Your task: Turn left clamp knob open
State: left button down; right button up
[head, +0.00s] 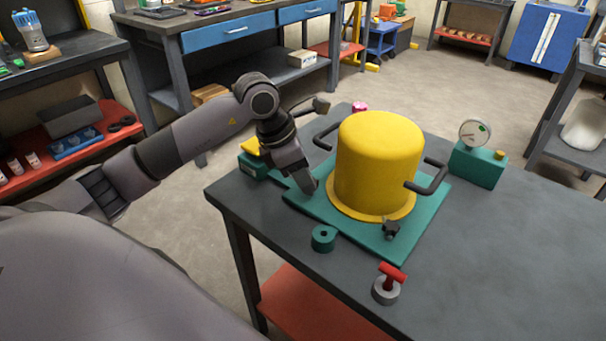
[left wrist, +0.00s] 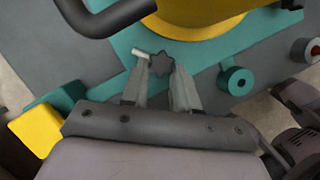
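The yellow motor housing (head: 378,160) stands on a teal plate (head: 345,232) on the table. My left gripper (head: 308,188) points down at the plate's left side, beside the housing, and hides the left clamp in the head view. In the left wrist view a dark star-shaped clamp knob (left wrist: 161,64) lies between the tips of my left gripper (left wrist: 162,74). The fingers are apart, with gaps beside the knob; I cannot tell whether either touches it. Another dark clamp knob (head: 391,229) sits at the plate's front. My right gripper is not in view.
Black handles (head: 430,178) stick out from the housing. A teal ring (head: 323,238) and a red-handled grey piece (head: 388,284) stand near the front edge. A gauge on a teal box (head: 478,162) is at right. The table's right side is clear.

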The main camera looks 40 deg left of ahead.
pick_arm(q)
jog(key=shift+n, duration=0.7)
jog(key=c, duration=0.8)
grip_release()
jog(key=shift+c, duration=0.2)
jog(key=shift+s+r, duration=0.1)
jog(key=v, duration=0.7)
jog(key=shift+s+d, duration=0.1)
jog(key=shift+d, duration=0.1)
